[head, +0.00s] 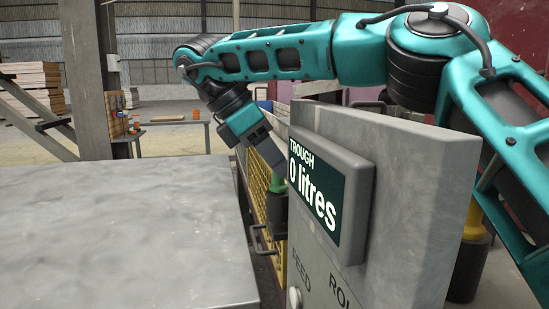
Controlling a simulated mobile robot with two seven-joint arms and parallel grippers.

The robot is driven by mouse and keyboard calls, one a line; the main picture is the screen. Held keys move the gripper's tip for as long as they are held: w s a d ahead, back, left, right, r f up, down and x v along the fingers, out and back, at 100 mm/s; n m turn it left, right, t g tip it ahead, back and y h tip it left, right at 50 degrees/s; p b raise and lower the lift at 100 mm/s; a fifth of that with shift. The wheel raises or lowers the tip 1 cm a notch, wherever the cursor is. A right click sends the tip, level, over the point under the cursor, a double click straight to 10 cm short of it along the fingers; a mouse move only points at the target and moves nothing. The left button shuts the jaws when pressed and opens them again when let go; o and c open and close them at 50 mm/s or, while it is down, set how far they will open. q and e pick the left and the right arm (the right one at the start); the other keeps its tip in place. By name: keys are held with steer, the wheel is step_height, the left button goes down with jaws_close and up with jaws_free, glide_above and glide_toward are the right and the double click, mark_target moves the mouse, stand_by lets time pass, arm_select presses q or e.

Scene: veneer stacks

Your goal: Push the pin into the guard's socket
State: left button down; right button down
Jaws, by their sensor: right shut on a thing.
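My right arm reaches in from the right, over the grey panel, and bends down on its far side. My right gripper (272,152) points down behind the panel's left edge. It is shut on what I take to be the pin, which is largely hidden. A green piece (278,184) shows just below the fingers; I cannot tell if it is part of the pin. The yellow mesh guard (259,197) stands just left of and below the gripper. Its socket is not visible, so I cannot tell how the pin sits to it. My left gripper is not in view.
The grey panel (405,190) with a display (318,195) reading "TROUGH 0 litres" stands close in front and blocks the view. A wide grey slab top (115,235) fills the lower left. A workbench (175,124) and stacked boards (33,88) stand farther back.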

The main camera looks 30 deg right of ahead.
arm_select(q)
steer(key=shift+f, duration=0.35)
arm_select(e)
steer(key=shift+f, duration=0.65)
steer(key=c, duration=0.9)
jaws_free()
steer(key=shift+s, duration=0.1)
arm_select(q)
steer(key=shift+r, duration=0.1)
arm_select(e)
steer(key=shift+r, duration=0.1)
